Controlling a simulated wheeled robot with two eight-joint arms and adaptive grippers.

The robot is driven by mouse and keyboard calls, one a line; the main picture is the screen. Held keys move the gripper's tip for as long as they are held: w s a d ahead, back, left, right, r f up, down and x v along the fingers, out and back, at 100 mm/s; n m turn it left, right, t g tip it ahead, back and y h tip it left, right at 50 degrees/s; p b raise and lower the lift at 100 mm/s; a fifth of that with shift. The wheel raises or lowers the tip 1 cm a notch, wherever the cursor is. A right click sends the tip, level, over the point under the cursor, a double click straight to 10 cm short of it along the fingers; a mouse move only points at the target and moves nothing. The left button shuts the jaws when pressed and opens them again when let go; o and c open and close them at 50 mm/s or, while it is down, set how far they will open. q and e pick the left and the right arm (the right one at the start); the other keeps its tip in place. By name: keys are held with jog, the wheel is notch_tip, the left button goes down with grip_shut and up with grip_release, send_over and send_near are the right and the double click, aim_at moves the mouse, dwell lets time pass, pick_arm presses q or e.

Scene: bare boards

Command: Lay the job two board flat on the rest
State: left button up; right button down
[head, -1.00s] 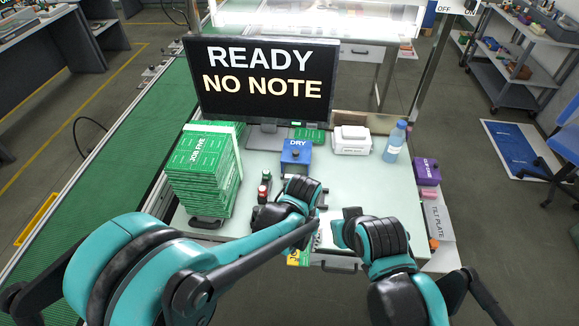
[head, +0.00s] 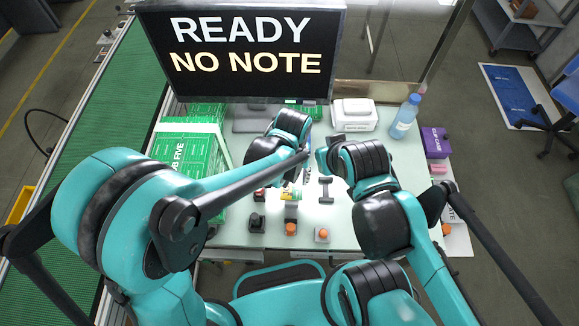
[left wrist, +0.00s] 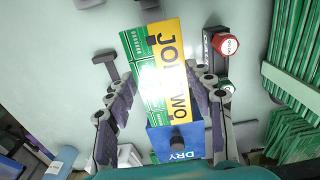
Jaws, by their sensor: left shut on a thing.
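The job two board, green with a yellow end lettered JOB TWO (left wrist: 165,60), is between the fingers of my left gripper (left wrist: 160,108) in the left wrist view, tilted, with glare on it. In the head view my left gripper (head: 303,150) hides most of it; a small yellow-green part (head: 290,192) shows below. A dark grey stand with two crossbars (head: 325,188), apparently the rest, is on the table just right of it. A dark bar also shows in the left wrist view (left wrist: 108,62). My right gripper (head: 321,157) is close beside the left; its finger opening is unclear.
A stack of green boards (head: 185,150) stands at the left. A blue DRY box (left wrist: 178,145) is beyond the board. Orange-knobbed items (head: 291,228) and a red-capped item (left wrist: 227,43) are nearby. A white box (head: 354,114) and bottle (head: 405,117) stand at the back right.

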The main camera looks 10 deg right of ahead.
pick_arm(q)
jog(key=shift+s, duration=0.1)
notch_tip(320, 180, down, 8)
jog(key=b, duration=0.7)
jog(key=shift+f, duration=0.15)
jog(key=shift+f+b, duration=0.35)
jog(key=shift+b, duration=0.25)
jog(key=o, duration=1.2)
jog(key=shift+o, duration=0.2)
